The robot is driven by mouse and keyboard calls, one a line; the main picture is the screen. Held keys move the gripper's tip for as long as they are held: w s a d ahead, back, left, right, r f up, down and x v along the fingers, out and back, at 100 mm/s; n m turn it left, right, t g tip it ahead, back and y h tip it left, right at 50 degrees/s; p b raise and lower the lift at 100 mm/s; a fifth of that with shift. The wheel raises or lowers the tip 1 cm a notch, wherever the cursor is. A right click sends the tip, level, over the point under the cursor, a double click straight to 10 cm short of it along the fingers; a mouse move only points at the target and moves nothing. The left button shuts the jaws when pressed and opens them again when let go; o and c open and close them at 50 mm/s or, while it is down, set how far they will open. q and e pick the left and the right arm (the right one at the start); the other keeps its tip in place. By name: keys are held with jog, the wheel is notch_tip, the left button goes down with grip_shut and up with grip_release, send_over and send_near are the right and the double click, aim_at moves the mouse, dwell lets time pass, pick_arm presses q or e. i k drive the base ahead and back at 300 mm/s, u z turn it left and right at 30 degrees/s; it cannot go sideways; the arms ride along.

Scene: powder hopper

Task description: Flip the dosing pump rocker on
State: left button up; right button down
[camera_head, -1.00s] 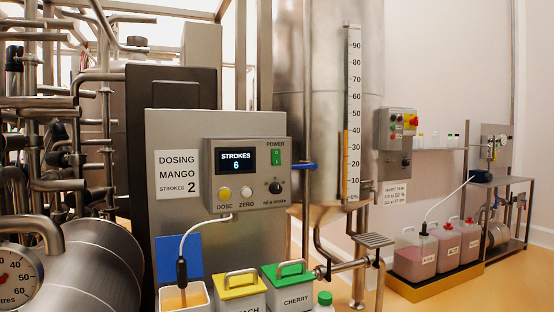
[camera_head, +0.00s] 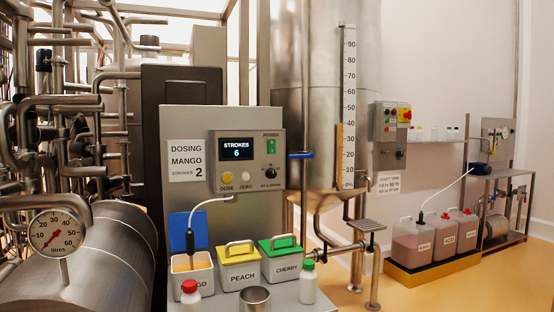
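The dosing pump's control box (camera_head: 245,161) is a grey unit on a grey panel in the middle of the head view. Its green power rocker (camera_head: 271,146) is at the box's upper right; its position is too small to tell. The lit display (camera_head: 236,148) reads STROKES 6. Below are a yellow DOSE button (camera_head: 227,177), a white ZERO button (camera_head: 246,176) and a black knob (camera_head: 270,172). A label (camera_head: 186,161) to the left reads DOSING MANGO STROKES 2. Neither of my grippers is in view.
Mango (camera_head: 183,278), peach (camera_head: 238,274) and cherry (camera_head: 281,264) tubs stand below the box. In front are a red-capped bottle (camera_head: 190,297), a metal cup (camera_head: 254,299) and a green-capped bottle (camera_head: 308,286). Pipes and a dial gauge (camera_head: 57,233) crowd the left; floor shows at right.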

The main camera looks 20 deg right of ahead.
aim_at(271, 143)
jog(key=z, duration=1.45)
jog(key=i, duration=0.9)
jog(key=u, duration=1.9)
